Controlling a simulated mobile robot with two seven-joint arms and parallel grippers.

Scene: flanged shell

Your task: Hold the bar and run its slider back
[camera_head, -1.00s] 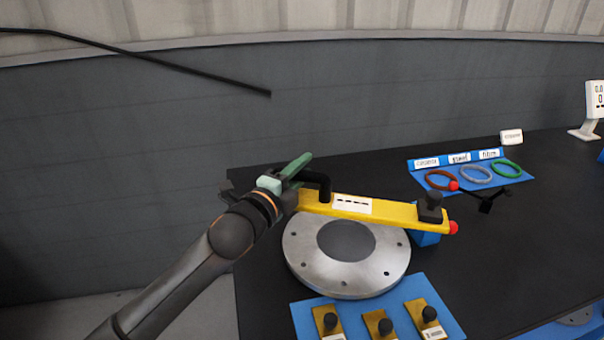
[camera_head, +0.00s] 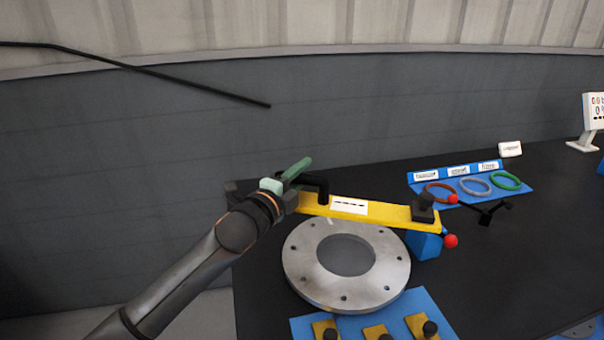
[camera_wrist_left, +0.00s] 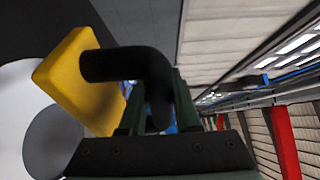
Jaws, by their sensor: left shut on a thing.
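The yellow bar (camera_head: 388,211) with a white label extends to the right from my left gripper (camera_head: 292,192), above the far edge of the flange. A black block with a knob, apparently the slider (camera_head: 425,208), is near its right end. My left gripper is shut on the black bent handle (camera_head: 318,186) at the bar's left end. In the left wrist view, the handle (camera_wrist_left: 125,65) passes between the fingers (camera_wrist_left: 155,105), and the yellow end of the bar (camera_wrist_left: 72,80) is beside it. My right gripper is not in view.
A grey bolted flange (camera_head: 305,270) lies below the bar. A blue block (camera_head: 424,245) and red ball (camera_head: 451,241) are near the bar's right end. A blue tray (camera_head: 430,176) holds several rings. A front blue board (camera_head: 345,325) bears yellow plates with black knobs.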

